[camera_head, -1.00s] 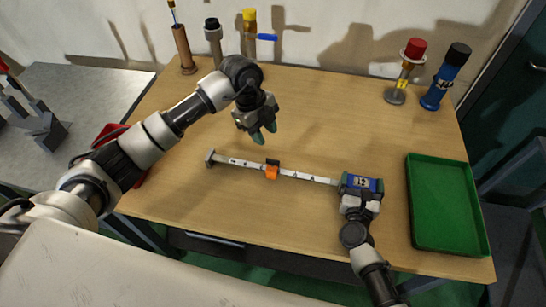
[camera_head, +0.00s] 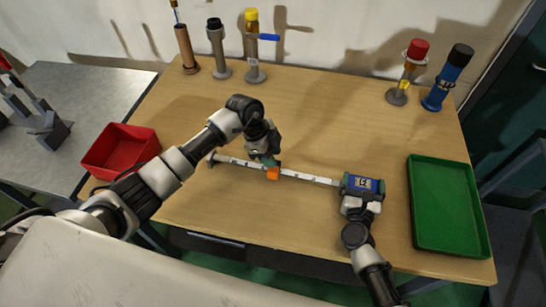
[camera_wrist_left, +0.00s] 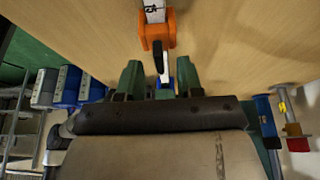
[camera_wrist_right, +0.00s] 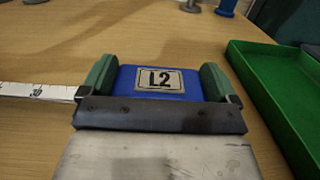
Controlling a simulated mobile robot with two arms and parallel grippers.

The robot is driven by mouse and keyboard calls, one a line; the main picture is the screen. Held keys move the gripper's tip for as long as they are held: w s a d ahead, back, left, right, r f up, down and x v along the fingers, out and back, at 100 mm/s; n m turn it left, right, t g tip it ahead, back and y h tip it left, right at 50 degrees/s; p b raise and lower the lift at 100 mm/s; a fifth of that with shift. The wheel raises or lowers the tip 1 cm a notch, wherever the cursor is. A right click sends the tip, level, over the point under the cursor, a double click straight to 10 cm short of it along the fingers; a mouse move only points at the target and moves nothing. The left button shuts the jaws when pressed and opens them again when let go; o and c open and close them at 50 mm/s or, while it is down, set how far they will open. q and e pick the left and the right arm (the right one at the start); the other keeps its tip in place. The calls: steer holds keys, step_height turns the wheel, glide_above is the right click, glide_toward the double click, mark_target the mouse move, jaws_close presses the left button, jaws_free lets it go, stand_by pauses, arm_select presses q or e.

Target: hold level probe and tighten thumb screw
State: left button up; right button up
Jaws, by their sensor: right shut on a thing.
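The level probe is a long white graduated rod (camera_head: 312,178) with a blue head (camera_head: 377,184) at its right end, lying across the table. In the right wrist view the head (camera_wrist_right: 151,94) bears the label "L2". My right gripper (camera_head: 361,190) is shut on this head, one green finger on each side. An orange slider (camera_head: 273,174) sits on the rod; in the left wrist view it (camera_wrist_left: 156,28) has a dark thumb screw (camera_wrist_left: 158,58) pointing towards my gripper. My left gripper (camera_wrist_left: 158,75) is open at the slider, its green fingers apart, with the screw's end between them.
A green tray (camera_head: 410,210) lies at the right and a red bin (camera_head: 100,172) at the left. Several upright cylinders stand along the back, including a blue one (camera_head: 437,90) and a red-capped one (camera_head: 415,52). The table's middle back is clear.

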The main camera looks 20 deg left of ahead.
arm_select(q)
steer(key=shift+x, duration=0.8)
jaws_close()
